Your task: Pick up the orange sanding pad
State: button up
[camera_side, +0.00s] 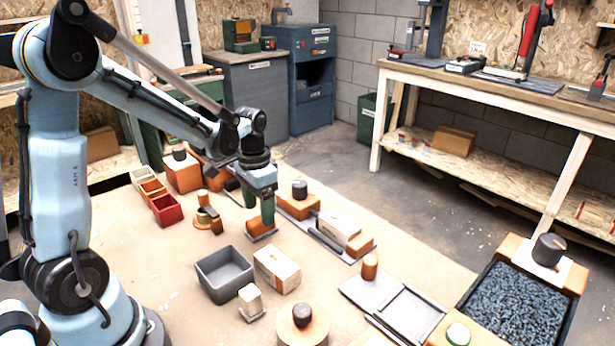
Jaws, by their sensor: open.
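My gripper (259,214) points straight down near the middle of the table, with its green fingers open. Directly below and between the fingertips is a small, low orange block (260,228), which looks like the orange sanding pad. It rests on a thin grey base. The fingers hide part of it, and I cannot tell whether they touch it.
A grey open bin (223,274) and a pale wooden block (277,269) stand in front of the gripper. An orange block with a dark knob (299,202) is close on the right. A red tray (166,209) is at left. A bed of dark gravel (515,308) lies at far right.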

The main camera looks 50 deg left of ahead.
aim_at(260, 218)
jog(key=shift+w+a+f, duration=0.1)
jog(key=shift+a+f, duration=0.05)
jog(key=shift+f, duration=1.95)
jog(key=shift+c, duration=0.5)
jog(key=c, duration=1)
